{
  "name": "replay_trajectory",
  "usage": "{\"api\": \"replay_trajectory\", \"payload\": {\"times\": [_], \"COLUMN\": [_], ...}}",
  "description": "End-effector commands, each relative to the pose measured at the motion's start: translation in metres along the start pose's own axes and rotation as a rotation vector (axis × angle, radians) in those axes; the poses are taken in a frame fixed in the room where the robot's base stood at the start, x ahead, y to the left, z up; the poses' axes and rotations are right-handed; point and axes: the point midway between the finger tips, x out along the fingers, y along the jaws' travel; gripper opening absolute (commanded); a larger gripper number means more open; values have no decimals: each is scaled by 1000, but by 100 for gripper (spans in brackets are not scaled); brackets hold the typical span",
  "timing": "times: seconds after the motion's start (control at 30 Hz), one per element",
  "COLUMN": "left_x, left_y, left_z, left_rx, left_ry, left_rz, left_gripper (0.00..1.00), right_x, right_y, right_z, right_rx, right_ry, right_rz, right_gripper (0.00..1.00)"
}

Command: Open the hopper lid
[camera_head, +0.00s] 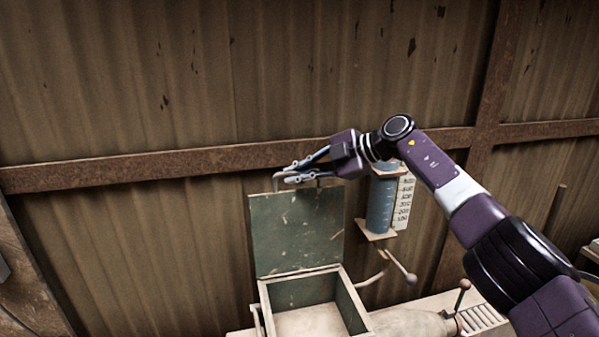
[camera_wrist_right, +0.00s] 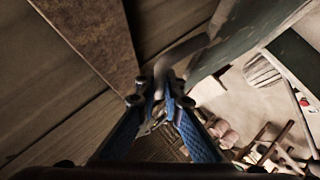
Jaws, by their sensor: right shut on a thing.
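The green hopper lid (camera_head: 296,232) stands upright at the back edge of the open hopper box (camera_head: 352,302) in the head view. A thin metal handle runs along the lid's top edge. My right gripper (camera_head: 278,182) is at that top edge, shut on the handle. In the right wrist view, my right gripper's blue fingers (camera_wrist_right: 168,92) close around the grey handle (camera_wrist_right: 180,52), with the dark green lid (camera_wrist_right: 236,38) beside it. The inside of the hopper shows, with a pale bottom. My left gripper is not in view.
A blue graduated cylinder (camera_head: 380,205) with a scale (camera_head: 404,203) is mounted right of the lid, below my right wrist. Levers with round knobs (camera_head: 411,278) stand right of the hopper. A rusty beam (camera_head: 130,172) crosses the corrugated wall behind.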

Motion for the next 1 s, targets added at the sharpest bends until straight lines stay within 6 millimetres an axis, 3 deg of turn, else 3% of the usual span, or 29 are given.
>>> {"api": "replay_trajectory", "payload": {"times": [0.33, 0.37, 0.5, 0.83, 1.0], "left_x": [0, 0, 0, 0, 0], "left_y": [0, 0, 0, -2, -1], "left_z": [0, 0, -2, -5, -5], "left_rx": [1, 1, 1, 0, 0], "left_ry": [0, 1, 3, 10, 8], "left_rz": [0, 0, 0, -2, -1], "left_gripper": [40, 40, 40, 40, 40], "right_x": [0, 0, 0, -1, -13], "right_y": [-1, -1, -1, -1, 0], "right_z": [1, 1, 1, 1, 2], "right_rx": [3, 3, 2, 1, 0], "right_ry": [-2, -2, -2, -2, -2], "right_rz": [-2, -2, -2, -2, 0], "right_gripper": [0, 10, 25, 26, 26]}}
